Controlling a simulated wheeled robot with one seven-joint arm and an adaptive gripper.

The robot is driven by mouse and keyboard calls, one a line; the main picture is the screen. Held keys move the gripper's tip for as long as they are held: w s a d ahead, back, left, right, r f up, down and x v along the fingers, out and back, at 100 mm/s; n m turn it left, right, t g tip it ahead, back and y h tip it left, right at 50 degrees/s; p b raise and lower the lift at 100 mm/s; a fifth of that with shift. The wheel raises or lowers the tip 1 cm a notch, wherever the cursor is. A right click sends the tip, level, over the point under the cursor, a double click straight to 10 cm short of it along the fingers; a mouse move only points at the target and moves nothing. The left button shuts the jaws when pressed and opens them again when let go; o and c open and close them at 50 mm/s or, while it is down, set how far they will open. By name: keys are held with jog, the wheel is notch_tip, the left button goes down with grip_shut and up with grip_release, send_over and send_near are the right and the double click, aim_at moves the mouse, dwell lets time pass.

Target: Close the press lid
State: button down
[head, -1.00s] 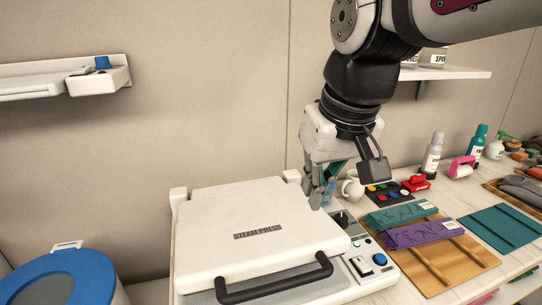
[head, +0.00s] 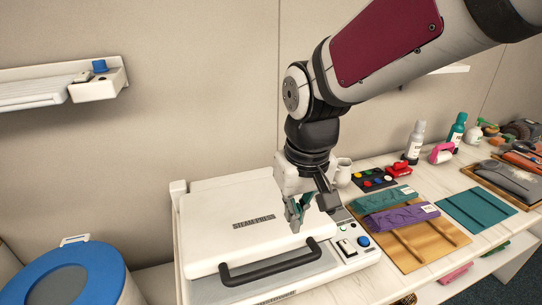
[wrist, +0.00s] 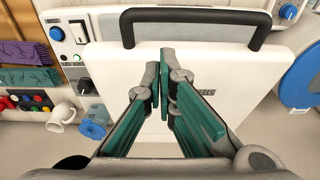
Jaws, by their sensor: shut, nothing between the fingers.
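The steam press (head: 345,263) has a white lid (head: 212,228) with a black bar handle (head: 270,266) at its front edge. The lid lies low over the base, with a grey strip of the lower plate showing in front; I cannot tell if it is fully seated. My gripper (head: 297,226), with green finger pads, is shut and empty over the lid's right part, behind the handle. In the wrist view the shut fingertips (wrist: 163,62) point toward the lid (wrist: 222,72) and its handle (wrist: 196,14). Contact with the lid is unclear.
A control panel with a blue button (head: 363,241) is on the press's right. A white mug (head: 343,172) stands behind it, and a wooden board (head: 440,243) with folded cloths lies to the right. A blue-rimmed bin (head: 112,268) stands at left.

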jog(key=f, duration=0.2)
jog(key=s+f, duration=0.1)
jog(key=f, duration=0.2)
jog(key=shift+d+f, duration=0.15)
jog(key=shift+f, duration=0.15)
jog(key=shift+f, duration=0.1)
